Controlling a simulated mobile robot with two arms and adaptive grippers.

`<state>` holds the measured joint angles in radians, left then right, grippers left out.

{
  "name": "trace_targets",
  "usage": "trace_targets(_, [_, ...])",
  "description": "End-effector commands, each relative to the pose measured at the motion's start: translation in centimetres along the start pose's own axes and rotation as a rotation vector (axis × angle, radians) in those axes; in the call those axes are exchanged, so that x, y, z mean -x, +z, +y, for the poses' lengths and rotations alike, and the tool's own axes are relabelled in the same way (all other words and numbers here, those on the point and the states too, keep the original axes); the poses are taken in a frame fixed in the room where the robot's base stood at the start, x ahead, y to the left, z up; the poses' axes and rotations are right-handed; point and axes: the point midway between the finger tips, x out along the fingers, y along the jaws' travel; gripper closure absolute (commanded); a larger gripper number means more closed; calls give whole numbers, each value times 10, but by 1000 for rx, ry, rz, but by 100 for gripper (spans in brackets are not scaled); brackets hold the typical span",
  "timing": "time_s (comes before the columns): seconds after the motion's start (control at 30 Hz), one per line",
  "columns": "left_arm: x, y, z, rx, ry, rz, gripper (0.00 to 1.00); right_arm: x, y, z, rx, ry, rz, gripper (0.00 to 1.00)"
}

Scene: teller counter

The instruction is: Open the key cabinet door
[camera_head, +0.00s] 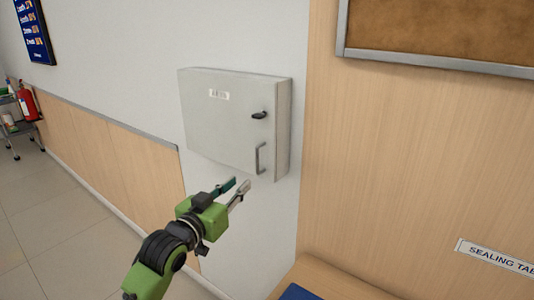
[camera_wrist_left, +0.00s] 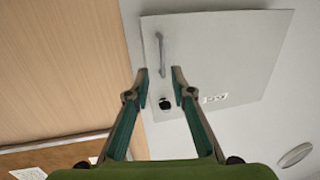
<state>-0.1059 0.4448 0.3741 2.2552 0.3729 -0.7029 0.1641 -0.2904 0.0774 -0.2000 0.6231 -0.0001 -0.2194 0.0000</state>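The key cabinet (camera_head: 222,120) is a pale grey box on the white wall. Its door looks shut. A small label (camera_head: 219,94) is near the door's top. A dark latch or key knob (camera_head: 259,115) sits on the right side, above a grey bar handle (camera_head: 260,158). My left gripper (camera_head: 237,187) is open and empty, below the door's lower edge and lower left of the handle. In the left wrist view the two fingers (camera_wrist_left: 159,74) stand apart, with the handle (camera_wrist_left: 161,55) and dark knob (camera_wrist_left: 165,103) showing between and beyond them. My right gripper is not in view.
A wood panel (camera_head: 400,160) adjoins the cabinet's right, with a framed corkboard (camera_head: 440,28) above. A wooden counter (camera_head: 335,280) with a blue item (camera_head: 298,292) is at the bottom. A fire extinguisher (camera_head: 28,104) and cart stand far left. The floor at left is clear.

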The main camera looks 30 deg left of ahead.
Motion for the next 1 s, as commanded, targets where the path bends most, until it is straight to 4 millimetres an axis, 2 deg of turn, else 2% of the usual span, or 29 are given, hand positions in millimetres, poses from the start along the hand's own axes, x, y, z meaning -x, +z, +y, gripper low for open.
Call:
trace_targets(0.03, [-1,-10,-3,2,-2,22,78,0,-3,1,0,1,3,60])
trace_targets(0.17, [-8,-17,-5,7,-3,38,78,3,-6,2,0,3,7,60])
trace_targets(0.27, [-23,-18,-5,7,-2,36,78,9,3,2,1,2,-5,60])
trace_targets(0.4, [-51,-20,-5,7,-3,35,78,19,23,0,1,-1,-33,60])
trace_targets(0.47, [-64,-20,-5,6,-4,35,78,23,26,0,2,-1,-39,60])
trace_targets(0.57, [-84,-21,-5,6,-3,34,78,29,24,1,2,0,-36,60])
trace_targets(0.73, [-113,-20,-4,5,-3,33,78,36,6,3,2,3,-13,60])
trace_targets(0.83, [-124,-20,-5,6,-3,33,78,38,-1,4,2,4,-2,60])
trace_targets(1.0, [-136,-19,-4,4,-3,33,78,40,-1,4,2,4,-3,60])
